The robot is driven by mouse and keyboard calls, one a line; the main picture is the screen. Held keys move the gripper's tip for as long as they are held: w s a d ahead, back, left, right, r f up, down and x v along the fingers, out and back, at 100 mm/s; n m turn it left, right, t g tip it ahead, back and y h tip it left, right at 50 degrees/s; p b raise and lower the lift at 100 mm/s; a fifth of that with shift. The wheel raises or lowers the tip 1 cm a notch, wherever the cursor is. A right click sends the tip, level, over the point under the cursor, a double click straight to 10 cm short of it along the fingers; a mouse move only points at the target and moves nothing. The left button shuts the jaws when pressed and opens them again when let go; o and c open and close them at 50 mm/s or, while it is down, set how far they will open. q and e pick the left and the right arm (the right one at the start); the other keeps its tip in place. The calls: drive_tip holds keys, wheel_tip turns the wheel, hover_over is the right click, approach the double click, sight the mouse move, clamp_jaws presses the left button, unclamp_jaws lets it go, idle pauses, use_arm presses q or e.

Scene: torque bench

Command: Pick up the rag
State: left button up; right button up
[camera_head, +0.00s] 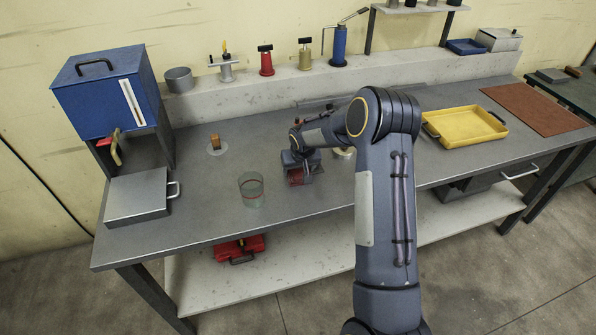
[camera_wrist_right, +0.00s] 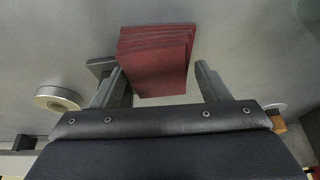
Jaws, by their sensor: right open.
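The rag (camera_wrist_right: 156,62) is a dark red folded stack lying on the grey bench top (camera_head: 215,205). In the right wrist view it sits between and just beyond the two fingers of my right gripper (camera_wrist_right: 160,88), which are apart. In the head view the rag (camera_head: 296,178) shows small under my right gripper (camera_head: 299,168), partly hidden by it. I cannot tell whether a finger touches it. My left gripper is out of view.
A glass jar (camera_head: 251,190) stands left of the rag. A small brown-topped piece on a pale disc (camera_head: 216,146) is farther back left. A yellow tray (camera_head: 465,126) and brown mat (camera_head: 537,108) lie right. A blue cabinet (camera_head: 108,85) stands at the left end.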

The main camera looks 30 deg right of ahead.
drive_tip(key=shift+w+f, duration=0.1)
drive_tip(key=shift+f, duration=0.05)
drive_tip(key=c, duration=0.6)
wheel_tip(320, 180, up, 14)
drive_tip(key=shift+r+b, duration=0.25)
drive_tip(key=shift+b, duration=0.65)
drive_tip(key=shift+c, duration=0.2)
wheel_tip(320, 180, up, 14)
hover_over(298, 171)
drive_tip(key=shift+f, duration=0.2)
